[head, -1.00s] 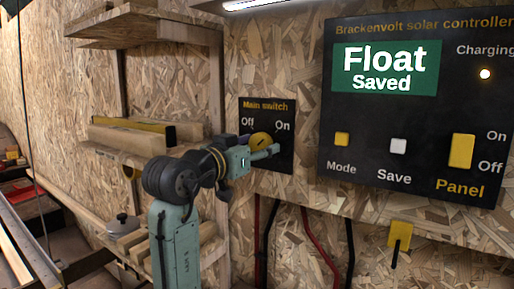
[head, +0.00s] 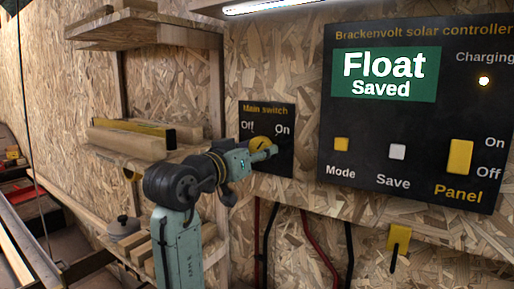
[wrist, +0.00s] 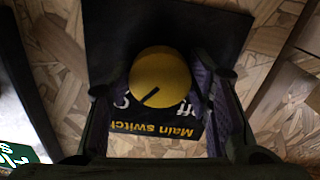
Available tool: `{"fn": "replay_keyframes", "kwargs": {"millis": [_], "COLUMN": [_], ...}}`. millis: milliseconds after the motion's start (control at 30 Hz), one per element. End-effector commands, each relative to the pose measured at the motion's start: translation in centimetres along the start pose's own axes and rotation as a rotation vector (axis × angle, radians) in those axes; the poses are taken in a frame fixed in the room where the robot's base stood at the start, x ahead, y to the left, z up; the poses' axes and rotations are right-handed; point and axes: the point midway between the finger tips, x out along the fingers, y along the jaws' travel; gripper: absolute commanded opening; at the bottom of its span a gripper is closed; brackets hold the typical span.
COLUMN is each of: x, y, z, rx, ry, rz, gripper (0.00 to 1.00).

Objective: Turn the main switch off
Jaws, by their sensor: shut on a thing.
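The main switch is a round yellow knob (head: 261,142) on a small black plate (head: 284,108) labelled "Main switch", with "Off" at left and "On" at right. In the wrist view the knob (wrist: 165,72) sits between my two fingers, and the plate's lettering is upside down. The knob's dark pointer line slants towards the partly hidden "On" label, away from "Off". My gripper (head: 268,153) reaches in from the lower left and is shut on the knob. In the wrist view my gripper (wrist: 160,100) has a finger at each side of it.
The solar controller panel (head: 380,130) is to the right, its screen reading "Float Saved". It carries the Mode button (head: 341,144), Save button (head: 397,152) and Panel switch (head: 460,157). Wooden shelves (head: 150,20) stand left of the plate. Cables (head: 312,235) hang below.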

Motion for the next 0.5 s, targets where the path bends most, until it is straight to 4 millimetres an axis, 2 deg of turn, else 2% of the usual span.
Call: {"fn": "replay_keyframes", "kwargs": {"millis": [500], "x": [0.02], "y": [0.22], "z": [-0.57], "rx": [-0.476], "ry": [0.001], "rz": [0.000], "gripper": [0.18]}}
